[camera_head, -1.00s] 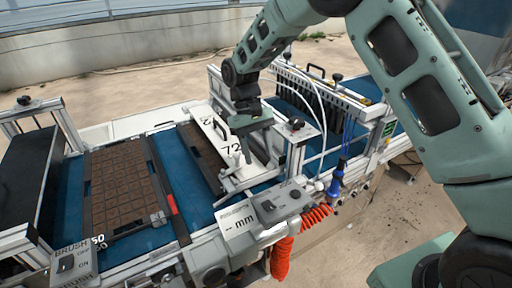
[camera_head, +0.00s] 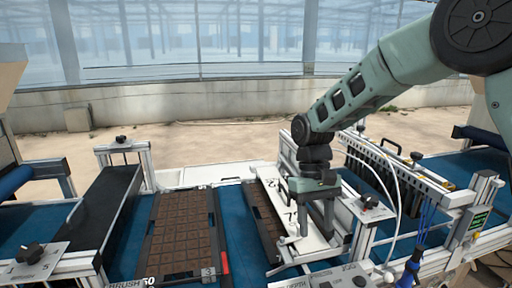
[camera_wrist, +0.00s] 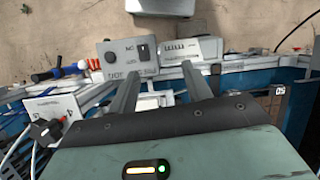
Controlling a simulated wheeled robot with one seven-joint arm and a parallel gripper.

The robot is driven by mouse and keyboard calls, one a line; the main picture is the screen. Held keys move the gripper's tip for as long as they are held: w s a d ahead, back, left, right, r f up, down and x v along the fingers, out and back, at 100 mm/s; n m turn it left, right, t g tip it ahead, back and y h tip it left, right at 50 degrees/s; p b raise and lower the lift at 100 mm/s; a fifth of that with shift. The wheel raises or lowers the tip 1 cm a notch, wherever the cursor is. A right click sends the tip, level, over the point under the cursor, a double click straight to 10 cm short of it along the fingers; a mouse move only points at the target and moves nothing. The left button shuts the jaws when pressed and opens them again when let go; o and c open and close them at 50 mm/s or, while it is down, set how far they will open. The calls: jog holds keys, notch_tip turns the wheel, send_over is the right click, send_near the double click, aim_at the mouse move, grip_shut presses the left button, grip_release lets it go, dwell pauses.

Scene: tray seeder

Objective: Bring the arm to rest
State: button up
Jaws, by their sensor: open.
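My gripper (camera_head: 315,232) hangs at the end of my green arm, over the tray seeder beside a white plate (camera_head: 270,185) with numbers on it. Its two fingers point down, stand apart and hold nothing. In the wrist view my gripper (camera_wrist: 160,68) shows its two grey fingers spread, with a grey switch box (camera_wrist: 125,57) and a white box with a scale (camera_wrist: 190,50) beyond them. I cannot tell whether the fingertips touch the machine.
A brown-celled tray (camera_head: 180,240) lies on the blue belt (camera_head: 240,225) left of my gripper. A second tray (camera_head: 264,225) is partly under the white plate. White hoses and a metal frame (camera_head: 365,235) stand close on the right. A low concrete wall (camera_head: 200,115) runs behind.

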jog(key=s+a+n+t+y+b, duration=0.1)
jog(key=s+n+t, duration=0.3)
jog(key=s, duration=2.1)
jog(key=shift+s+a+r+b, duration=0.15)
jog(key=shift+s+r+b, duration=0.15)
jog(key=shift+b, duration=0.5)
